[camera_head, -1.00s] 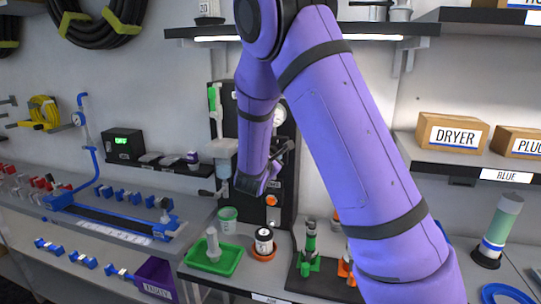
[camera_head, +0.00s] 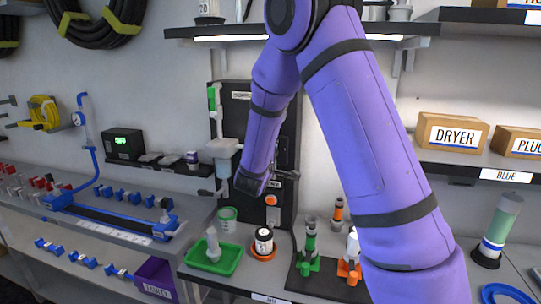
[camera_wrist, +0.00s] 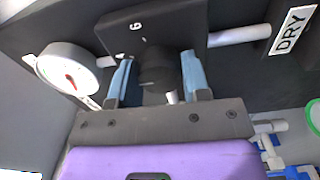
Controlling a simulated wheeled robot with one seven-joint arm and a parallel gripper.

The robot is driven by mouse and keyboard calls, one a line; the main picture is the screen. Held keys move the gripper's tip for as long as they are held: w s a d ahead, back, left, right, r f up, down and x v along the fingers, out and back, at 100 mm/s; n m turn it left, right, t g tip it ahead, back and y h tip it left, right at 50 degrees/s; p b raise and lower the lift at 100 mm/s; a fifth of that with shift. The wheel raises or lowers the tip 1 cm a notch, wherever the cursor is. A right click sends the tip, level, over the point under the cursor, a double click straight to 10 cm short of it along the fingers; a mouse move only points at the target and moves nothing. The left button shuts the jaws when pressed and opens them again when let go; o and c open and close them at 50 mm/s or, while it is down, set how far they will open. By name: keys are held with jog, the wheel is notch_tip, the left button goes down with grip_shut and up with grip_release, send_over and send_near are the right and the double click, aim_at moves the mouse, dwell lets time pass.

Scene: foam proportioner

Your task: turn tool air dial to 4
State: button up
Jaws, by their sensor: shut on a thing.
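The tool air dial (camera_wrist: 155,66) is a dark round knob on a black plate (camera_wrist: 170,22) in the wrist view. A white mark that looks like a 6 shows on the plate, tilted in this view; the other marks and the dial's setting cannot be read. My gripper (camera_wrist: 157,84) has its two light-blue fingers on either side of the knob and is shut on it. In the head view, my wrist is in front of the tall black panel (camera_head: 240,100), and my arm hides the dial.
A white gauge with a red needle (camera_wrist: 70,76) is left of the knob, and a DRY label (camera_wrist: 290,30) is right. In the head view, a green tray (camera_head: 222,262), a dark-lidded jar (camera_head: 264,240) and an orange button (camera_head: 271,200) are below my wrist.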

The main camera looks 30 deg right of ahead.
jog(key=shift+f+m, duration=0.1)
jog(key=shift+m, duration=1.9)
jog(key=o, duration=0.9)
jog(key=v, duration=1)
jog(key=shift+s+a, duration=0.25)
jog(key=shift+a, duration=0.05)
